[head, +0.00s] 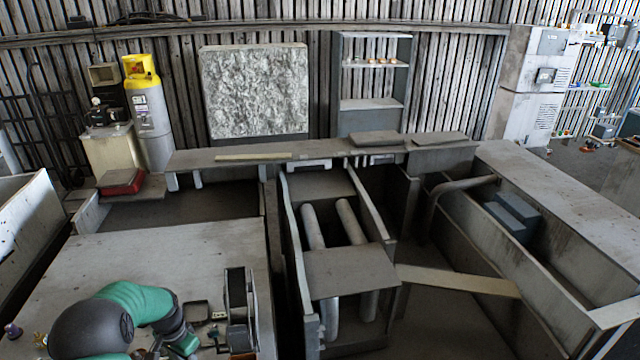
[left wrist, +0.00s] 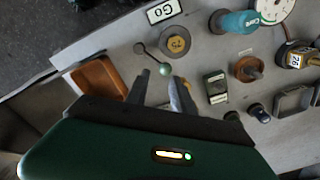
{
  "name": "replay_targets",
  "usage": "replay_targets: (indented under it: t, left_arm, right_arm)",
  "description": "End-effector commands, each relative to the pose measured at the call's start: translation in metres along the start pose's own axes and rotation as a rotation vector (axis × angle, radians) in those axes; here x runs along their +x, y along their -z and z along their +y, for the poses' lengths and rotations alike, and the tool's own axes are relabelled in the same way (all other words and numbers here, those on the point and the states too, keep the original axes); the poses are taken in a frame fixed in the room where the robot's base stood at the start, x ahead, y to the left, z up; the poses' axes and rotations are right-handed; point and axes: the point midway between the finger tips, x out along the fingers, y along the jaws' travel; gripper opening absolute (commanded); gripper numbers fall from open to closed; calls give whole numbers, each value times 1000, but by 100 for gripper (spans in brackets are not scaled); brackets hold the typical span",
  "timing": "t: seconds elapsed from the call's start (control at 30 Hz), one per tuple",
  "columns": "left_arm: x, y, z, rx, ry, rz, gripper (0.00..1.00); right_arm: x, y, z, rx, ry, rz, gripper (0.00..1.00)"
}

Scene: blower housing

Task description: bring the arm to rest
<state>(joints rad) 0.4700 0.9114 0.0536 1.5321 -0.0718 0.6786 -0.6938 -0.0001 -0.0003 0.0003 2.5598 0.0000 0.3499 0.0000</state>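My left arm (head: 125,310), green and dark, comes in at the lower left of the head view, bent low over the grey worktop (head: 190,250). In the left wrist view the two fingers of my left gripper (left wrist: 161,88) stand apart with a gap between them. Nothing is held in the gap. A lever with a pale green ball (left wrist: 164,69) shows just beyond the fingertips; I cannot tell the distance. My right gripper shows in neither view.
Around the left gripper are a brown tray (left wrist: 102,76), a round disc (left wrist: 175,42), a "GO" plate (left wrist: 164,11), a teal cylinder (left wrist: 237,22) and an orange knob (left wrist: 249,69). A dark upright frame (head: 239,308) stands right of the arm. Bare worktop lies behind the arm.

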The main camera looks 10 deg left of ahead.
Motion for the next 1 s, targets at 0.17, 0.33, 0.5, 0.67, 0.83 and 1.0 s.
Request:
replay_targets:
  t: [0.17, 0.33, 0.5, 0.67, 0.83, 1.0]
  left_arm:
    - [-11, 7, 35, -29, 19, 21, 29]
    - [-25, 4, 81, -78, 35, 56, 29]
    - [-35, -15, 145, -151, 47, 111, 29]
    - [-33, -58, 216, -246, 39, 181, 29]
    - [-30, -87, 248, -307, 23, 215, 29]
    - [-32, -89, 249, -314, 21, 215, 29]
  right_arm:
    - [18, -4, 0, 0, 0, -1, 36]
    - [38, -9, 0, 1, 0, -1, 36]
    - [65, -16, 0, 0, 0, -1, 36]
    - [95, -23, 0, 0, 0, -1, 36]
    - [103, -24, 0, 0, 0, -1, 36]
    - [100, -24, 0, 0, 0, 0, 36]
